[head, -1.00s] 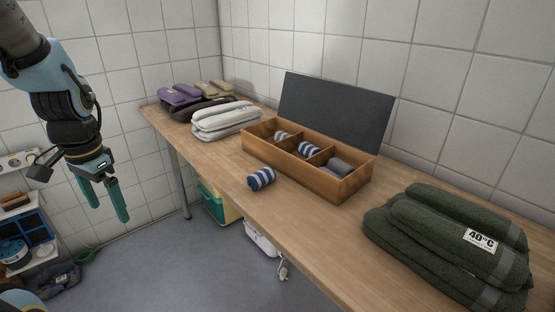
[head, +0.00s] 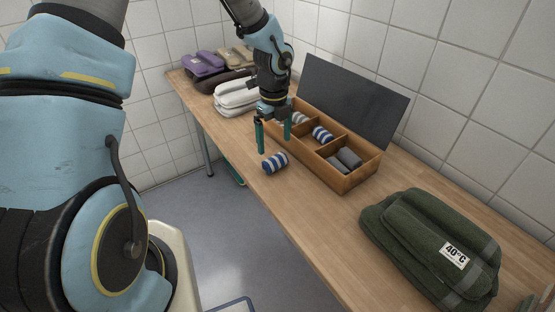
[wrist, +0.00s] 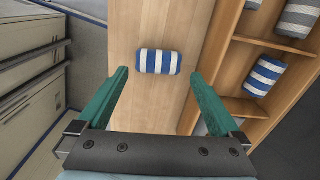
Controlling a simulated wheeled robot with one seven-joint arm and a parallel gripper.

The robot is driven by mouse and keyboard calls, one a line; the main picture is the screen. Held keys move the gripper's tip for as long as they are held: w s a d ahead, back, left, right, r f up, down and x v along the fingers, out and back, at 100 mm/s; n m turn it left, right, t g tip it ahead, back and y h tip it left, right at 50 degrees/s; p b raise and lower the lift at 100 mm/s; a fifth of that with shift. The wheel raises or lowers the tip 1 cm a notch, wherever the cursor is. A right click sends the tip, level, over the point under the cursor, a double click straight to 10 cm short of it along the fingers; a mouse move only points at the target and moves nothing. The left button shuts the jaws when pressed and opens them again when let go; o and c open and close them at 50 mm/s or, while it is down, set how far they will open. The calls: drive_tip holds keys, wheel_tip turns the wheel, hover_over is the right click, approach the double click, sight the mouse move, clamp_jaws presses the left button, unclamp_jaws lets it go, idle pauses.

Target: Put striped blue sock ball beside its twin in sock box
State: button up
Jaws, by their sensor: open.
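The striped blue sock ball (head: 275,163) lies on the wooden table in front of the sock box (head: 352,180). In the wrist view the ball (wrist: 158,62) lies just beyond my fingertips, centred between them. My gripper (head: 273,142) is open and empty, pointing down above the table by the ball; it also shows in the wrist view (wrist: 159,76). The twin, another blue-and-white striped sock ball (head: 322,134), sits in the box's middle compartment, with bare floor beside it. It also shows in the wrist view (wrist: 265,76). My gripper partly hides the left compartment.
The box's dark lid (head: 355,100) stands open at the back. Grey-striped socks (head: 300,118) lie in the left compartment, plain grey socks (head: 348,157) in the right. Green towels (head: 430,245) lie at right; white folded cloth (head: 236,97) and purple rolls (head: 202,63) behind left.

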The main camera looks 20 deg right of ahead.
sight(275, 157)
drive_tip(key=shift+s+f+p, duration=0.15)
drive_tip(key=shift+f+p, duration=0.55)
drive_tip(key=shift+f, duration=2.75)
drive_tip(key=shift+c, duration=0.4)
drive_tip(key=c, duration=1.1)
